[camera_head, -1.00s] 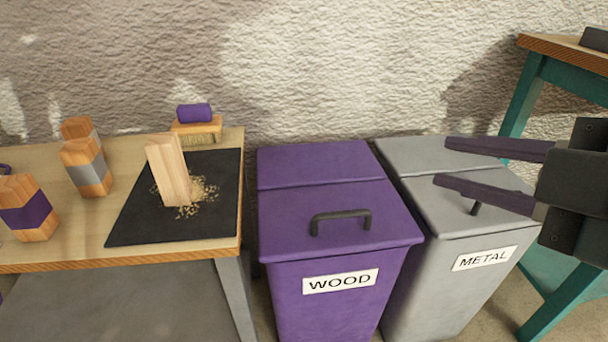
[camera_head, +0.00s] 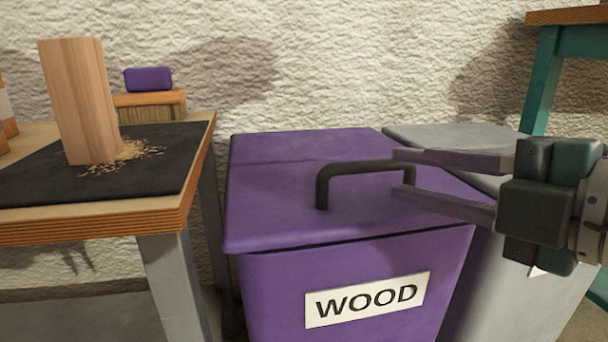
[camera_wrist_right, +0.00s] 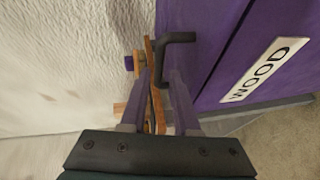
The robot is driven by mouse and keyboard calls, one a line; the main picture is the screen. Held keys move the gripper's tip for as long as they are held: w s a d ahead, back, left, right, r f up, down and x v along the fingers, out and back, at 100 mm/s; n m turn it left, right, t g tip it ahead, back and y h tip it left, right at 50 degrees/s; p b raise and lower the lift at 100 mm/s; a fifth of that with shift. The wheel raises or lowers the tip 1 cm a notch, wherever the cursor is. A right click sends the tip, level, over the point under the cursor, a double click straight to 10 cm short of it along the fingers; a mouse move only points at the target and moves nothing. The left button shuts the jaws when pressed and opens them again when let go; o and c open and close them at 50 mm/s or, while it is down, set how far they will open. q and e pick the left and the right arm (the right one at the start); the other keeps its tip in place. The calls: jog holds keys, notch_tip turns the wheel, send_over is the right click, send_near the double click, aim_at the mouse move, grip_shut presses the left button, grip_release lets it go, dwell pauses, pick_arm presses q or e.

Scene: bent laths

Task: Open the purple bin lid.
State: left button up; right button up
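The purple bin (camera_head: 290,290), labelled WOOD, stands in the middle of the head view. Its purple lid (camera_head: 275,215) lies down on it. A dark bracket handle (camera_head: 350,168) rises from the lid. My right gripper (camera_head: 396,172) comes in from the right, open, with its fingertips at the handle's right end. In the right wrist view the handle (camera_wrist_right: 178,38) lies at and just beyond the open fingertips (camera_wrist_right: 163,80). I cannot tell whether they touch it. My left gripper is out of view.
A grey bin (camera_head: 500,240) stands right beside the purple bin. On the left, a workbench (camera_head: 100,228) bears a black mat (camera_head: 30,180), an upright wood block (camera_head: 80,100) and shavings. A teal-legged table (camera_head: 540,80) stands at the right. A rough wall is behind.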

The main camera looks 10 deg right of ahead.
aim_at(377, 170)
jog(key=b+x, duration=0.3)
jog(key=x, duration=0.4)
jog(key=shift+w+a+f+b, duration=0.15)
jog(key=shift+w+b, duration=0.05)
jog(key=shift+b, duration=0.2)
jog(key=shift+w+a, duration=0.3)
jog(key=shift+w, duration=0.3)
grip_shut()
dwell(0.6)
